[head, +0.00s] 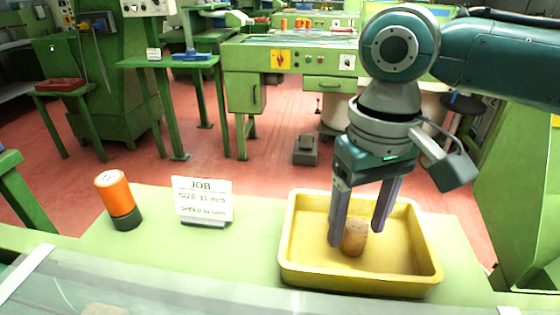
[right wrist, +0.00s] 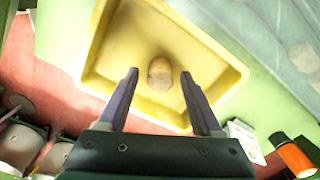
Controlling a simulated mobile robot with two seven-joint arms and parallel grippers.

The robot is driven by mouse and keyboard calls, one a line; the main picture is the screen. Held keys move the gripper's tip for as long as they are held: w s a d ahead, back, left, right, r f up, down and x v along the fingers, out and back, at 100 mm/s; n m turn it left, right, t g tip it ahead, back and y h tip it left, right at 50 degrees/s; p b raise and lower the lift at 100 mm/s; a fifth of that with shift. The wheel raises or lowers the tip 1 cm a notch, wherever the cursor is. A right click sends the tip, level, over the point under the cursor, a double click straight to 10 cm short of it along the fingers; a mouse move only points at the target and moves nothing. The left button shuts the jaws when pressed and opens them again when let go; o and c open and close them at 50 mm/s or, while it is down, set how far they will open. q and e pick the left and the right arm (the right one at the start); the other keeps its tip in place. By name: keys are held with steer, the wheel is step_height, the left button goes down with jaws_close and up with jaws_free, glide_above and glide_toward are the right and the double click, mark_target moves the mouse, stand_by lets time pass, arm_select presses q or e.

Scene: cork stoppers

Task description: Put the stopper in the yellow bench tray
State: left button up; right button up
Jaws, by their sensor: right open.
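The cork stopper (head: 354,238) is a short brown cylinder inside the yellow bench tray (head: 430,268), on its floor. It also shows in the right wrist view (right wrist: 160,73), where the yellow tray (right wrist: 232,75) surrounds it. My right gripper (head: 358,236) points down over the tray with its fingers apart. In the right wrist view the open fingers (right wrist: 165,72) stand on either side of and short of the stopper, with gaps between. I cannot tell how far the fingertips are above the tray floor. My left gripper is not in view.
An orange and black cylinder (head: 118,198) and a white job card (head: 203,200) stand on the green bench (head: 250,230) left of the tray. A clear panel (head: 170,290) crosses the front, with blurred brownish shapes behind it. Green machines stand beyond.

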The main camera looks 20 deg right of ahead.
mark_target(358, 225)
step_height(358, 225, up, 10)
steer(key=p, duration=0.2)
steer(key=s+a+f+n+y, duration=0.1)
steer(key=s+a+f, duration=0.1)
steer(key=a, duration=0.1)
steer(key=s+a+f+n+t, duration=0.1)
steer(key=s+a+f, duration=0.2)
steer(key=s+a+f+n+t+y, duration=0.1)
steer(key=s+a+f, duration=0.1)
steer(key=s+a, duration=0.1)
steer(key=shift+a+f+n+y, duration=0.15)
steer(key=shift+a+n+y, duration=0.15)
steer(key=shift+n, duration=0.1)
steer(key=shift+t, duration=0.6)
steer(key=s, duration=0.1)
steer(key=s+d, duration=0.1)
steer(key=s, duration=0.1)
steer(key=shift+s+d+f, duration=0.3)
steer(key=shift+d+f, duration=0.05)
steer(key=shift+f, duration=0.05)
steer(key=s+d+h, duration=0.1)
steer(key=s+d, duration=0.1)
steer(key=s+d+h, duration=0.1)
steer(key=s+d, duration=0.1)
steer(key=shift+f+m, duration=0.1)
steer(key=shift+m, duration=0.3)
steer(key=shift+s+d, duration=0.2)
steer(key=shift+d, duration=0.2)
